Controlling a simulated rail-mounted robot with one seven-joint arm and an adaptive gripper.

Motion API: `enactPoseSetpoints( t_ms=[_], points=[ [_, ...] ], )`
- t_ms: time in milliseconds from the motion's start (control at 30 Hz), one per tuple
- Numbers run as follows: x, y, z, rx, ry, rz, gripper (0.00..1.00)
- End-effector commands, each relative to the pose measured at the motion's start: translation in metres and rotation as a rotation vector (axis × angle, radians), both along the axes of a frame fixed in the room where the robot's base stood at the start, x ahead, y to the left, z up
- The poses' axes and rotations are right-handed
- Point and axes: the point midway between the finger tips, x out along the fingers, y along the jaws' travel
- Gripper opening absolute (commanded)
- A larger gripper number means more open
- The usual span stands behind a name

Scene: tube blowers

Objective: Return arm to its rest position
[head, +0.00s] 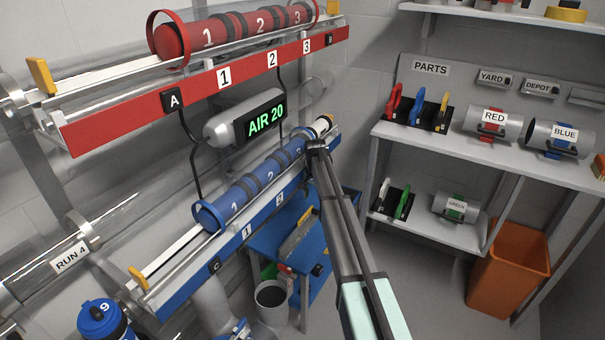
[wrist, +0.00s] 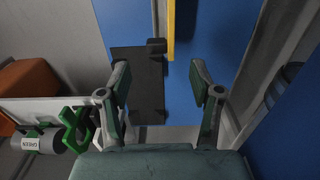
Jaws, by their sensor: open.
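My gripper (wrist: 160,82) shows in the wrist view with its two dark green fingers spread apart and nothing between them. Beyond the fingers are a black plate (wrist: 136,85) and a yellow strip (wrist: 171,32) against a blue surface (wrist: 200,30). The plate is apart from the fingers as far as I can see. In the head view my arm (head: 340,230) reaches up from the lower middle to beside the right end of the lower blue rail (head: 235,246). I cannot make out the fingers there.
A red tube (head: 235,30) lies on the upper red rail (head: 150,108), and a blue tube (head: 240,195) on the lower rail. A blue bench (head: 275,235), parts shelf (head: 430,139) and orange bin (head: 508,268) stand around. Grey floor (head: 420,300) is open in front of the shelf.

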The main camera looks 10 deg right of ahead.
Motion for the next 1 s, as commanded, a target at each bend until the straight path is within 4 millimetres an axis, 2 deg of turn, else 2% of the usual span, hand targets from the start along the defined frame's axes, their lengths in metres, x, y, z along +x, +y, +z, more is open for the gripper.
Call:
enactPoseSetpoints(
  t_ms=[67, 167, 267, 367, 600, 700, 800, 1000],
  points=[
    [-0.002, 0.000, -0.001, 0.000, 0.000, 0.002, 0.64],
    [-0.017, 0.002, -0.008, 0.001, 0.001, 0.018, 0.64],
    [-0.047, 0.004, -0.023, 0.001, 0.002, 0.058, 0.64],
    [-0.096, 0.009, -0.045, 0.001, 0.002, 0.126, 0.64],
    [-0.248, 0.021, -0.096, 0.001, 0.001, 0.355, 0.64],
    [-0.303, 0.024, -0.109, 0.001, 0.000, 0.445, 0.64],
    [-0.347, 0.026, -0.117, 0.001, -0.001, 0.517, 0.64],
    [-0.422, 0.030, -0.124, 0.000, -0.004, 0.638, 0.64]
  ],
)
